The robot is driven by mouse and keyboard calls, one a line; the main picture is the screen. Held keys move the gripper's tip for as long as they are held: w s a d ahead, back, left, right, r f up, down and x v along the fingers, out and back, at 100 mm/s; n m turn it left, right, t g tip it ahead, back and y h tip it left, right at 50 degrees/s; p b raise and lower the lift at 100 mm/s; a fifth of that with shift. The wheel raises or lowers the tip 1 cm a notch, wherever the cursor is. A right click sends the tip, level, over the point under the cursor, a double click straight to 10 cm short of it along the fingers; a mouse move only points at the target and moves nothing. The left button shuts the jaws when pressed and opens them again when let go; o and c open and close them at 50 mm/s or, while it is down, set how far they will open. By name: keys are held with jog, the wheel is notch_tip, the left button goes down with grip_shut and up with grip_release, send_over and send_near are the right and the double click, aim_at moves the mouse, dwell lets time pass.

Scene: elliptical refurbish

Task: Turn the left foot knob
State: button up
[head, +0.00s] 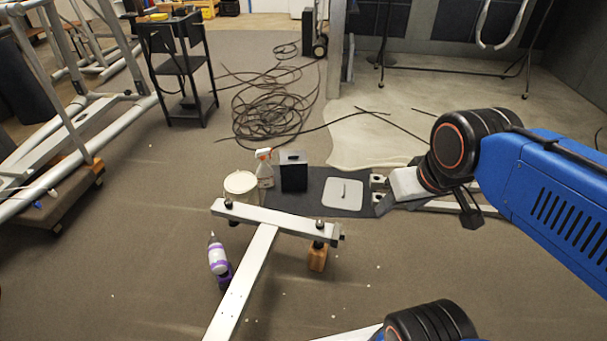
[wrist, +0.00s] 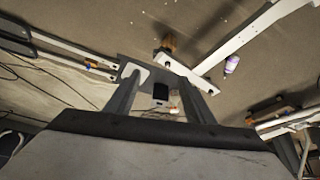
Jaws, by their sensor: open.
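A pale crossbar (head: 275,218) lies low over the floor at the end of a long pale beam (head: 245,280). A dark round left foot knob (head: 228,204) sits near its left end, and a similar right knob (head: 319,227) near its right end. The crossbar also shows in the wrist view (wrist: 183,72), where the knobs are too small to make out clearly. My gripper (wrist: 159,78) is open, with two dark fingers spread apart and nothing held. In the head view my arm is at the right, with its end apart from the left knob.
A white bucket (head: 240,185), spray bottle (head: 264,168) and black box (head: 294,172) stand behind the crossbar. A dark mat (head: 360,200) carries a pale plate (head: 343,196). A wooden block (head: 318,258) is under the right end. A purple-white bottle (head: 217,256) stands left of the beam.

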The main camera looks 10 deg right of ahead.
jog(key=w+a+f+m+g, duration=0.1)
jog(key=w+f+m, duration=0.1)
jog(key=w, duration=0.9)
jog(key=m+g, duration=0.4)
send_over(320, 223)
notch_tip(320, 223, down, 26)
notch_tip(320, 223, down, 17)
jog(key=shift+r, duration=0.15)
jog(key=c, duration=1.1)
